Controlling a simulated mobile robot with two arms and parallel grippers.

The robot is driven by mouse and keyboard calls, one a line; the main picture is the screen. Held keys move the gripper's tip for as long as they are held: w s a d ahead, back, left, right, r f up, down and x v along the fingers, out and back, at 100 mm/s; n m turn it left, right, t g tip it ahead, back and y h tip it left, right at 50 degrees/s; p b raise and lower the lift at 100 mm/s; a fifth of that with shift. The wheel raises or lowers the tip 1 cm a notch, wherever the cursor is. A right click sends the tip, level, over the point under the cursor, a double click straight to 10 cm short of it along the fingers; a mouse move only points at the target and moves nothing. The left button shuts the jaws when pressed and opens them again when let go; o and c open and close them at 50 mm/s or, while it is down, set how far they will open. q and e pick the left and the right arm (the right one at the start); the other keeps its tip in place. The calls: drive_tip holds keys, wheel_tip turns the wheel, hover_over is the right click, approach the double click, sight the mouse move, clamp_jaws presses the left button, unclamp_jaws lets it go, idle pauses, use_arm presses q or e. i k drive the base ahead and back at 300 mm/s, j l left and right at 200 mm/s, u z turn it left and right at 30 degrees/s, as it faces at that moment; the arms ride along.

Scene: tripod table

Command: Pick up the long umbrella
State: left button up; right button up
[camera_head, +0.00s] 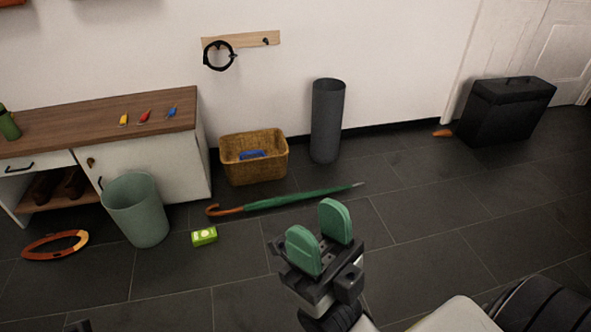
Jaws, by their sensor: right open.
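The long umbrella (290,200) is green with a curved brown handle. It lies closed on the dark tiled floor, handle to the left and tip to the right, in front of the wicker basket. My right gripper (319,238) is on the near side of the umbrella. Its two green finger pads stand apart with nothing between them. The gripper looks apart from the umbrella, whose full length shows.
A wicker basket (233,175) and a dark cylindrical stand (326,120) are behind the umbrella. A black case (505,115) stands far right.

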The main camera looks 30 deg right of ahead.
sight(278, 201)
drive_tip(key=i+l, duration=0.2)
drive_tip(key=l, duration=0.35)
drive_tip(key=i+l, duration=0.2)
drive_tip(key=l, duration=0.35)
drive_tip(key=i+l, duration=0.2)
drive_tip(key=l, duration=0.35)
drive_tip(key=i+l+u, duration=0.1)
drive_tip(key=l, duration=0.45)
drive_tip(key=i+l, duration=0.25)
drive_tip(key=l, duration=0.35)
drive_tip(key=i+l, duration=0.15)
drive_tip(key=l, duration=0.4)
drive_tip(key=i+l, duration=0.2)
drive_tip(key=l, duration=0.4)
drive_tip(key=i+l, duration=0.15)
drive_tip(key=l, duration=0.4)
drive_tip(key=u, duration=0.05)
